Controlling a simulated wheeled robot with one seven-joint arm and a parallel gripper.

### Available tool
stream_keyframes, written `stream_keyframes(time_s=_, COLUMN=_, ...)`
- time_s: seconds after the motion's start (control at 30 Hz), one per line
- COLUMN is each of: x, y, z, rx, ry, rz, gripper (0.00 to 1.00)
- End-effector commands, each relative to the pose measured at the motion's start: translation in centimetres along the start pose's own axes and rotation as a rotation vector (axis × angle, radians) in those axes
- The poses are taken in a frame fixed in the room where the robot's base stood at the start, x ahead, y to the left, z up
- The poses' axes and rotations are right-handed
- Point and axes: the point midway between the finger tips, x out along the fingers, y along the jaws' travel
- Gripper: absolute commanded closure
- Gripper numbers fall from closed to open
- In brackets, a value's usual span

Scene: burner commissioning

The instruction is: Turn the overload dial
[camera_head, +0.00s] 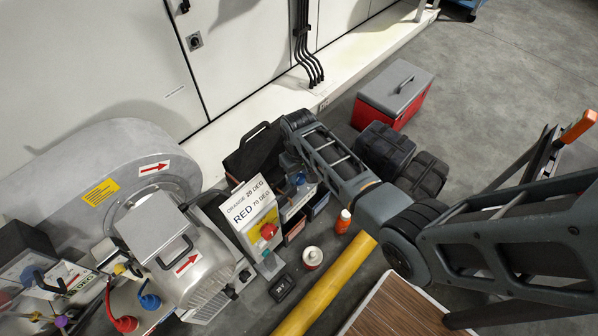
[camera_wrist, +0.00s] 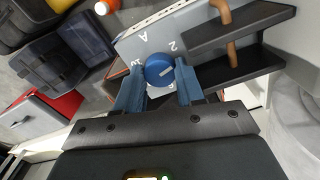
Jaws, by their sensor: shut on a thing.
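The overload dial (camera_wrist: 159,70) is a round blue knob with a pale pointer line on a grey panel (camera_wrist: 130,46). Markings "A", "2" and what looks like "10" show around it; another mark is partly hidden. My gripper (camera_wrist: 159,78) has one blue finger on each side of the dial and is shut on it. In the head view my arm reaches down to the grey unit beside the labelled board, where a small blue patch shows; I cannot tell there whether it is dial or finger.
A board (camera_head: 251,209) reading "ORANGE 20 DEG, RED 75 DEG" with a red knob (camera_head: 268,231) stands beside my gripper. The motor (camera_head: 185,250) is left. A yellow pipe (camera_head: 325,287), an orange bottle (camera_head: 343,222), black cases (camera_head: 384,148) and a red toolbox (camera_head: 396,93) lie around.

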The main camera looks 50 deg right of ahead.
Motion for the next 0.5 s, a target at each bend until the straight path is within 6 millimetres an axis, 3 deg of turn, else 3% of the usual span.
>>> stream_keyframes(time_s=0.5, x=-0.12, y=-0.08, z=0.03, rx=0.475, ry=-0.001, rz=0.000, gripper=0.93)
